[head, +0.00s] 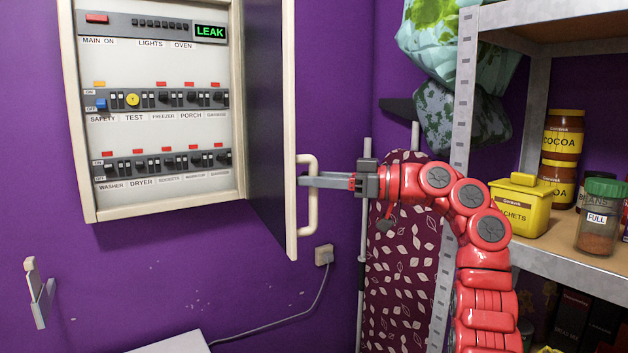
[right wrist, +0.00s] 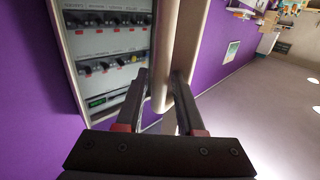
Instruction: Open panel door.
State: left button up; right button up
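The panel door (head: 270,120) stands swung well out from the breaker box (head: 160,213), seen nearly edge-on, so the breakers inside show. Its pale bar handle (head: 313,220) is on the outer side, near the door's free edge. My right gripper (head: 308,181) is at the handle's middle, reaching in from the right. In the right wrist view its two fingers (right wrist: 161,88) lie on either side of the handle (right wrist: 163,55). I cannot tell whether they press on it or leave a small gap. My left gripper is not in view.
A metal shelf (head: 570,256) with a yellow box (head: 522,210) and jars stands close on the right. A patterned ironing board (head: 400,270) leans behind my right arm. A wall socket (head: 324,255) with a cable is below the door. The wall left of the box is clear.

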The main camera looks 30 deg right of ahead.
jog(key=shift+s+d, duration=0.1)
jog(key=shift+d, duration=0.1)
jog(key=b+v, duration=0.2)
jog(key=v, duration=0.5)
jog(key=shift+s, duration=0.1)
dwell(0.3)
